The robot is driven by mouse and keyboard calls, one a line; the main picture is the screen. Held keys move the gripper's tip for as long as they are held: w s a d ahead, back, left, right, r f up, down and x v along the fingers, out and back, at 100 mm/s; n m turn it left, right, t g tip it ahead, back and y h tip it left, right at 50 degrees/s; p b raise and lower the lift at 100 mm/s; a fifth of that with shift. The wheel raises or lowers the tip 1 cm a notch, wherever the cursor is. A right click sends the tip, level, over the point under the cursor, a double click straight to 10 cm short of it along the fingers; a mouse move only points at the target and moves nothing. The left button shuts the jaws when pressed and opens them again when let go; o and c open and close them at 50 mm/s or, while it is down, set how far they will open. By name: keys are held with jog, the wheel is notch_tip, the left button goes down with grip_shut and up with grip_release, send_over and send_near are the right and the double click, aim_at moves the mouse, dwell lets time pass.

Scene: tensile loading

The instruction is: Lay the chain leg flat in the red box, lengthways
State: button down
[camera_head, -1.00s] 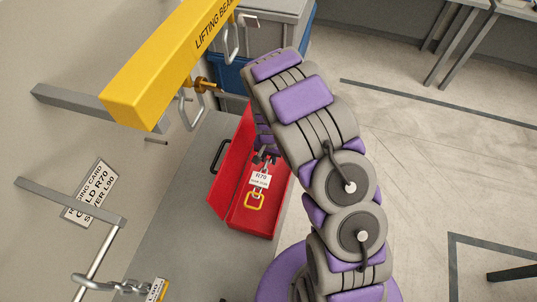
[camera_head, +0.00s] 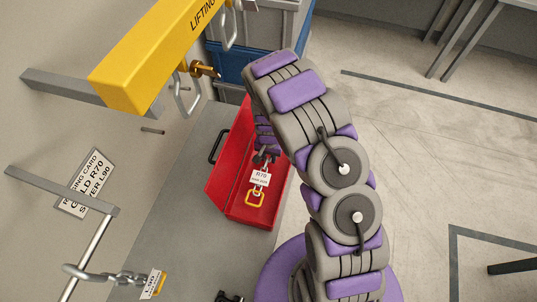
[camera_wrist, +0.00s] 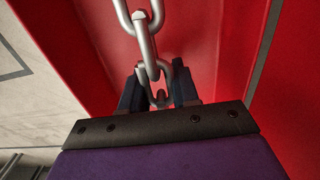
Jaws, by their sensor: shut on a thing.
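The chain leg has silver links, a white R70 tag and a yellow end link (camera_head: 255,198). In the head view it hangs down from my gripper (camera_head: 266,157) inside the outline of the red box (camera_head: 222,172). In the wrist view my gripper (camera_wrist: 158,92) is shut on a silver link of the chain leg (camera_wrist: 145,45), with more links running out beyond the fingers. Red box walls (camera_wrist: 215,45) surround the chain there. I cannot tell whether the yellow link touches the box floor.
A yellow lifting beam (camera_head: 150,60) with hanging hooks (camera_head: 187,92) is at upper left. Another chain with an L90 tag (camera_head: 152,284) hangs from a rail at lower left. A rigging card (camera_head: 85,183) is on the wall. Grey and blue bins (camera_head: 232,62) stand behind the box.

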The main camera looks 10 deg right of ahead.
jog(key=c, duration=0.8)
grip_release()
jog(key=shift+o, duration=0.2)
jog(key=shift+r, duration=0.1)
notch_tip(320, 180, up, 31)
jog(key=p, duration=0.7)
jog(key=shift+w, duration=0.15)
dwell(0.4)
jog(key=shift+r, duration=0.1)
